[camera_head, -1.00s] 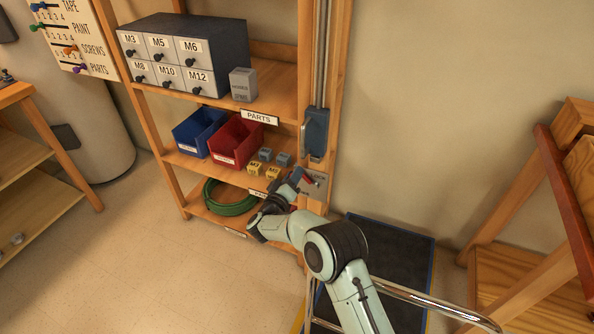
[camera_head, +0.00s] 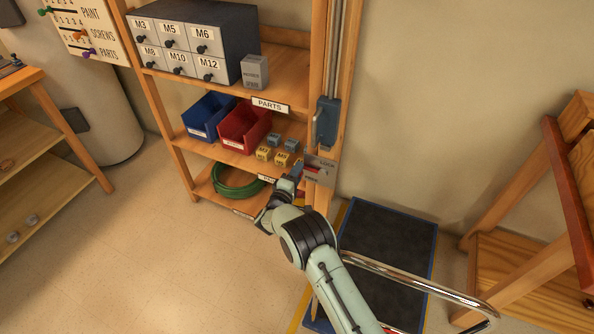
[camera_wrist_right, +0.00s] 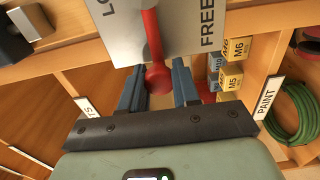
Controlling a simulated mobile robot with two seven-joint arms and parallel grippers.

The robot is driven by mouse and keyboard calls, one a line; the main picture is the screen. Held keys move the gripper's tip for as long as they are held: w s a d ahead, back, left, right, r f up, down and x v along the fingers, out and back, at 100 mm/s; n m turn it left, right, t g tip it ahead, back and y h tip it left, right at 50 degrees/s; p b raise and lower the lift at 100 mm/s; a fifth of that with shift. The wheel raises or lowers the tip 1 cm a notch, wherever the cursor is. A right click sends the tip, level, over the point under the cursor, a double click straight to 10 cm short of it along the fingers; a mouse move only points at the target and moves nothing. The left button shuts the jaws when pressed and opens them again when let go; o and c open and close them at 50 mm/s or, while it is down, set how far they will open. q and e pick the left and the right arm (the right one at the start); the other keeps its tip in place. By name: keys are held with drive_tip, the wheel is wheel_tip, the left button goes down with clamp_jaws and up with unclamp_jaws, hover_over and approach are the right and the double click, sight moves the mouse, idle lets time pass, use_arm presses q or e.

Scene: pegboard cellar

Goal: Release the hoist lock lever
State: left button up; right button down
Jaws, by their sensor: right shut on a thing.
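The hoist lock lever is red with a round knob (camera_wrist_right: 158,78), seen close in the right wrist view. It is mounted on a grey plate (camera_wrist_right: 188,25) whose visible lettering reads "LO" on the left and "FREE" on the right. The lever's arm lies between the two words. In the head view the plate (camera_head: 322,171) sits on the shelf's right post, below a blue latch-like block (camera_head: 326,122). My right gripper (camera_wrist_right: 158,85) is shut on the lever's knob, one blue finger on each side. My left gripper is not in view.
The shelf holds a blue bin (camera_head: 208,116), a red bin (camera_head: 245,127), small labelled blocks (camera_head: 281,157) and a green hose coil (camera_head: 238,183). A wooden frame (camera_head: 530,250) stands at far right.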

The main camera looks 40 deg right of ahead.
drive_tip(key=shift+f, duration=0.25)
drive_tip(key=c, duration=0.9)
unclamp_jaws()
drive_tip(key=shift+s, duration=0.1)
drive_tip(key=shift+r, duration=0.1)
drive_tip(key=shift+a, duration=0.2)
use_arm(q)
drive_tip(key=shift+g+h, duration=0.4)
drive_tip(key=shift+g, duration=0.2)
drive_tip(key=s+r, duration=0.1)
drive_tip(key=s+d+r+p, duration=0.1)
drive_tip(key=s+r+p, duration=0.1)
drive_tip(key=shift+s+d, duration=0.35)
use_arm(e)
drive_tip(key=v, duration=1.3)
drive_tip(key=shift+s, duration=0.1)
